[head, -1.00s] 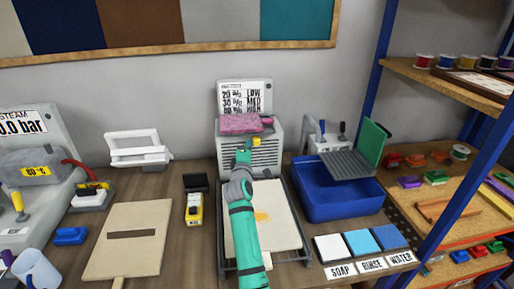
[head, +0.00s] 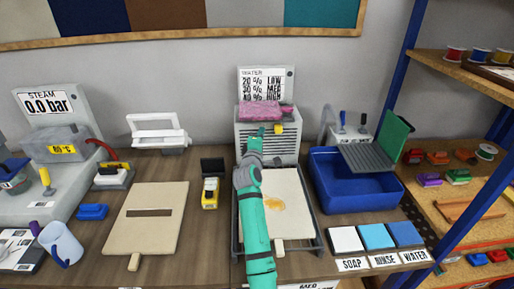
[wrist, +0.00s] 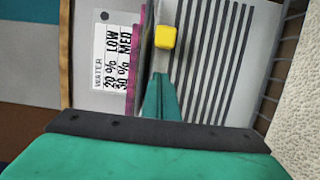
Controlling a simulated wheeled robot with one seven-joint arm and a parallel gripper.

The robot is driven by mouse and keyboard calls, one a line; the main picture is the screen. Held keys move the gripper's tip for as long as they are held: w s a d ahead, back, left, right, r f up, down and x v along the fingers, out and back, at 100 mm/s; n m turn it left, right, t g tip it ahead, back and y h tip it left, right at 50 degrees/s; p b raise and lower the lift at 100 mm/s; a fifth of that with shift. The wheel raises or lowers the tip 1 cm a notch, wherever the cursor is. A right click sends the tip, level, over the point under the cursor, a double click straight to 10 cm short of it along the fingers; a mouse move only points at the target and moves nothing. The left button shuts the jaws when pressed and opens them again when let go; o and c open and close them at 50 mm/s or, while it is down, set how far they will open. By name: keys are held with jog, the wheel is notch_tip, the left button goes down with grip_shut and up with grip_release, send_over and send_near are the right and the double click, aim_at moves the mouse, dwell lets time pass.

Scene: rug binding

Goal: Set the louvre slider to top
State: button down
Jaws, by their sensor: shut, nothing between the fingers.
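The louvre slider's yellow knob (head: 279,129) sits on the upper part of the slatted front of a grey-white unit (head: 270,148), just below a pink cloth. In the wrist view the yellow knob (wrist: 166,37) is ahead of the fingertips, at the edge of the dark slats. My gripper (head: 259,134) is at the end of my green arm, in front of the unit and just left of the knob. In the wrist view its teal fingers (wrist: 162,82) are together and empty, with a gap in the picture between them and the knob.
The pink cloth (head: 260,111) lies on top of the unit, below a water sign (head: 262,82). A pale board on a rack (head: 290,205) lies under my arm. A blue basin (head: 355,190) stands to the right, a yellow device (head: 210,193) to the left.

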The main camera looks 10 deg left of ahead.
jog(key=s, duration=1)
jog(key=shift+s+a, duration=0.2)
jog(key=shift+a, duration=0.05)
